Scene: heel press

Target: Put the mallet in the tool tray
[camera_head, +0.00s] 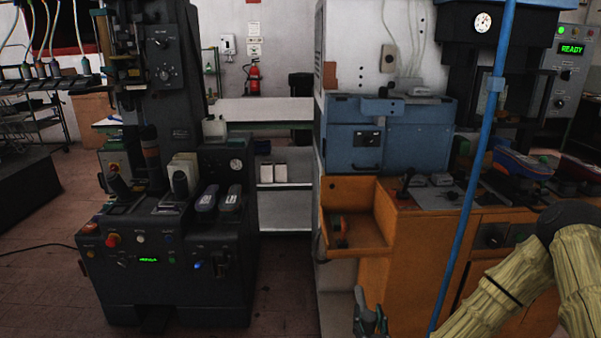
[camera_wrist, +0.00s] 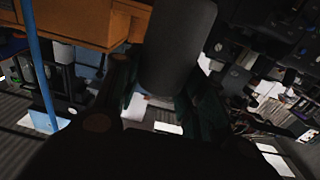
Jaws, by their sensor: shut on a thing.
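The mallet shows in the wrist view as a thick dark grey cylinder (camera_wrist: 180,45) between my fingers. My gripper (camera_wrist: 160,98) is shut on it. In the head view my gripper (camera_head: 370,318) is at the bottom edge, lower in the picture than the tray, and I cannot make out the mallet there. The tool tray appears to be the orange open bin (camera_head: 357,246) at the left end of the orange bench. A tool with an orange part (camera_head: 341,232) is inside it. The gap between gripper and tray is hard to judge.
A blue upright pole (camera_head: 472,190) stands in front of the orange bench (camera_head: 405,265), right of the tray. A blue machine (camera_head: 370,135) sits behind the tray. A dark press machine (camera_head: 180,250) stands at left. Open floor (camera_head: 285,315) shows between.

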